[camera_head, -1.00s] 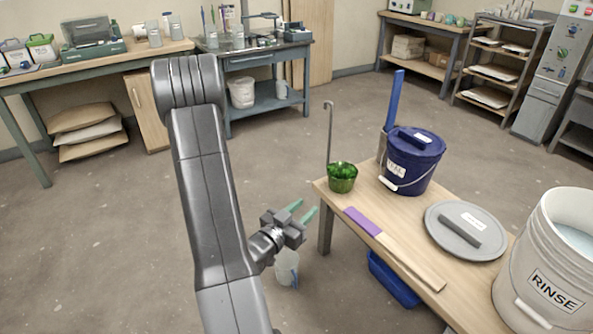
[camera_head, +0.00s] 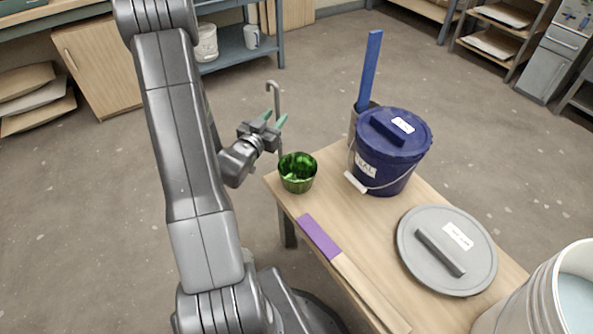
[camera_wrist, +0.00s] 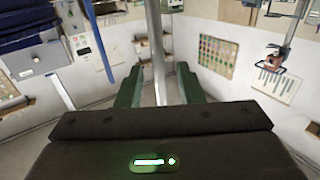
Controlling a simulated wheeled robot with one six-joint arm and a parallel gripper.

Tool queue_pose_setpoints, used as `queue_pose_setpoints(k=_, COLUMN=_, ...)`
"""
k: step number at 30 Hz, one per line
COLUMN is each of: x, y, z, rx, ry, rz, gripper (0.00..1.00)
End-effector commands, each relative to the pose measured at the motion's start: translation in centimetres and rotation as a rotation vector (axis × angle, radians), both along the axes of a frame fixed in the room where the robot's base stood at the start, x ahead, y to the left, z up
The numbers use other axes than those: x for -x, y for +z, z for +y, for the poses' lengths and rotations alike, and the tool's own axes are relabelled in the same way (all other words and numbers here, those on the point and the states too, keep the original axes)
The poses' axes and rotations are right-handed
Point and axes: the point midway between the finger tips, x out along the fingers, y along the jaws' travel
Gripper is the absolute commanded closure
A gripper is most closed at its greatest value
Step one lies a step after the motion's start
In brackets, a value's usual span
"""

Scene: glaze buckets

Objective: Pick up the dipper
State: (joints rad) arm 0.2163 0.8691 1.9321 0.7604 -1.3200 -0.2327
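The dipper has a green cup (camera_head: 298,174) on the near left corner of the wooden table, with a long grey hooked handle (camera_head: 281,138) rising upright from it. My gripper (camera_head: 275,119) is at the handle, above the cup and below the hook. In the wrist view the grey handle (camera_wrist: 154,40) runs between the two green fingers of my gripper (camera_wrist: 160,78), with a gap on each side. The gripper is open. The cup is out of sight in the wrist view.
A blue lidded bucket (camera_head: 395,160) stands right of the dipper, with a blue stick (camera_head: 370,70) upright behind it. A purple-ended wooden stick (camera_head: 320,237) lies along the table's front edge. A grey lid (camera_head: 450,225) and a white bucket (camera_head: 535,300) are at the right.

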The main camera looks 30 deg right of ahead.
Motion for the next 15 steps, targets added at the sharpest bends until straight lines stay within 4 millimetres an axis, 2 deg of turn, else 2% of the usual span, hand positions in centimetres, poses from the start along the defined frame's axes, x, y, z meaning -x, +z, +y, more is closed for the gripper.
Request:
queue_pose_setpoints(k=1, x=-0.3, y=0.1, z=-0.8, rx=0.0, ry=-0.003, rz=-0.002, gripper=0.66)
queue_pose_setpoints(k=5, x=-1.2, y=0.0, z=-1.9, rx=-0.001, ry=-0.001, rz=-0.002, gripper=0.66)
queue_pose_setpoints(k=13, x=-1.5, y=0.0, z=-2.1, rx=-0.001, ry=0.001, rz=0.001, gripper=0.66)
queue_pose_setpoints(k=15, x=-1.5, y=0.0, z=-2.1, rx=-0.001, ry=0.001, rz=0.001, gripper=0.78)
